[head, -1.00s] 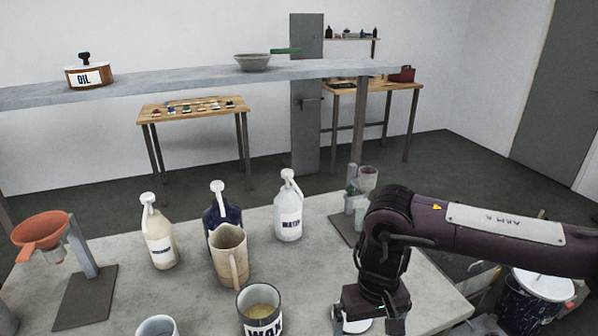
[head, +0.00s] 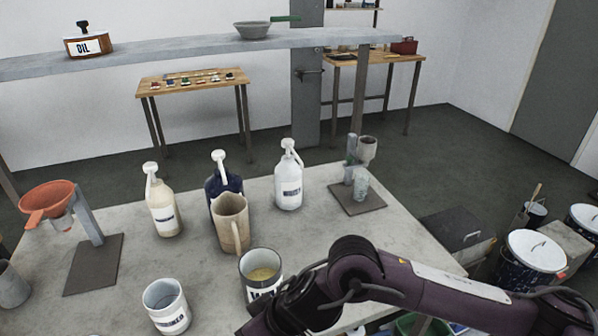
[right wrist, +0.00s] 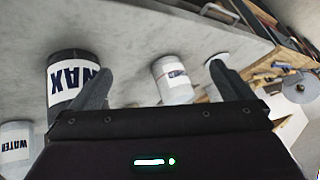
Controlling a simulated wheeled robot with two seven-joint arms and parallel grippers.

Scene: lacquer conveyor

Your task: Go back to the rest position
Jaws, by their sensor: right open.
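My right arm (head: 385,285) comes in from the lower right of the head view and reaches low over the table's near edge. Its gripper lies out of sight there. In the right wrist view my right gripper (right wrist: 160,68) has its two fingers wide apart with nothing held. The wax can (right wrist: 62,75) shows beyond the left finger, which overlaps it in the picture. A pale labelled container (right wrist: 176,82) appears between the fingers, farther off. In the head view the wax can (head: 262,270) has its label partly hidden by my arm. My left gripper is not in view.
The grey table (head: 130,285) carries a tan jug (head: 230,222), several pump bottles, a thinner can (head: 167,305), an orange funnel on a stand (head: 47,198) and a small stand (head: 357,195). A raised shelf (head: 170,58) crosses behind. Buckets (head: 535,255) stand on the right.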

